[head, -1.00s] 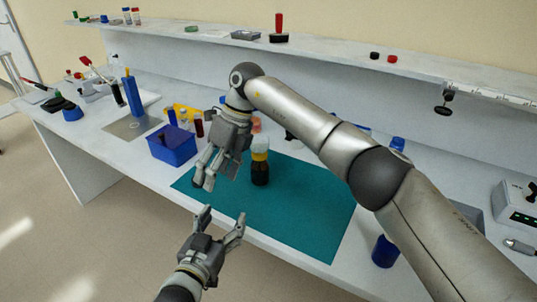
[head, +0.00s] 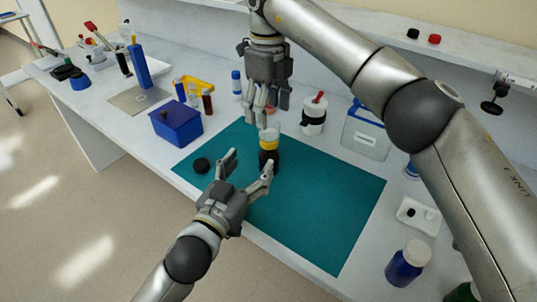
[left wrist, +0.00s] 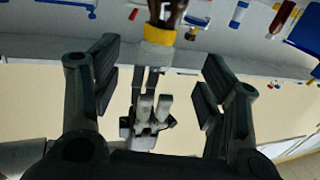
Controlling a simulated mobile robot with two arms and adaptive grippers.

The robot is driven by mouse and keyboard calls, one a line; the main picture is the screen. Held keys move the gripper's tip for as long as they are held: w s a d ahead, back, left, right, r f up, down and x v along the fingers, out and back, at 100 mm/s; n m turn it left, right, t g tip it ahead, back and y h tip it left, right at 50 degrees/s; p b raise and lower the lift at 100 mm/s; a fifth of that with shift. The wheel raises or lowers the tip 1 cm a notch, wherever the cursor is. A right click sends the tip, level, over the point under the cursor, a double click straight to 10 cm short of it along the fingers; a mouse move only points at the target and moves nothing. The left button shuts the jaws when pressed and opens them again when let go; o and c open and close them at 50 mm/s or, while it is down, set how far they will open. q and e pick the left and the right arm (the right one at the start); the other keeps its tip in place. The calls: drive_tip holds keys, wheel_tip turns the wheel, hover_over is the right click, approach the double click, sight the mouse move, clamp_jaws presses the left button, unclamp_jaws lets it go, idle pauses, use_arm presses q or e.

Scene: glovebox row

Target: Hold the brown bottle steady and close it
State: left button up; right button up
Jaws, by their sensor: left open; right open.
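The brown bottle (head: 269,145) stands upright on the teal mat (head: 320,205). It has a dark body, a yellow band and a pale top. A round black cap (head: 201,165) lies on the mat to its left. My left gripper (head: 248,160) is open in front of the bottle, its right finger overlapping the bottle's lower part. In the left wrist view the bottle (left wrist: 160,32) appears upside down at the top, beyond the open fingers. My right gripper (head: 261,117) is open and empty, pointing down just above and behind the bottle top. It also shows in the left wrist view (left wrist: 150,110).
A blue box (head: 176,122) stands left of the mat. A white jar with a black band (head: 313,118) and a clear blue-lidded container (head: 366,135) stand behind it. A blue bottle (head: 405,265) is at the front right. The mat's right half is clear.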

sight(265, 144)
use_arm(q)
drive_tip(key=x, duration=1)
drive_tip(key=shift+w+d, duration=0.2)
drive_tip(key=shift+w, duration=0.1)
use_arm(e)
drive_tip(key=shift+w+f, duration=0.1)
use_arm(q)
drive_tip(key=shift+f, duration=0.1)
clamp_jaws()
use_arm(e)
drive_tip(key=shift+o, duration=0.7)
drive_tip(key=shift+d+r, duration=0.15)
drive_tip(key=shift+r, duration=0.35)
wheel_tip(265, 144, up, 7)
drive_tip(key=d+n+y, duration=0.1)
drive_tip(key=n, duration=0.2)
drive_tip(key=shift+s+d+t+y, duration=0.3)
drive_tip(key=shift+s+d, duration=0.05)
drive_tip(key=shift+d, duration=0.05)
drive_tip(key=shift+f, duration=0.15)
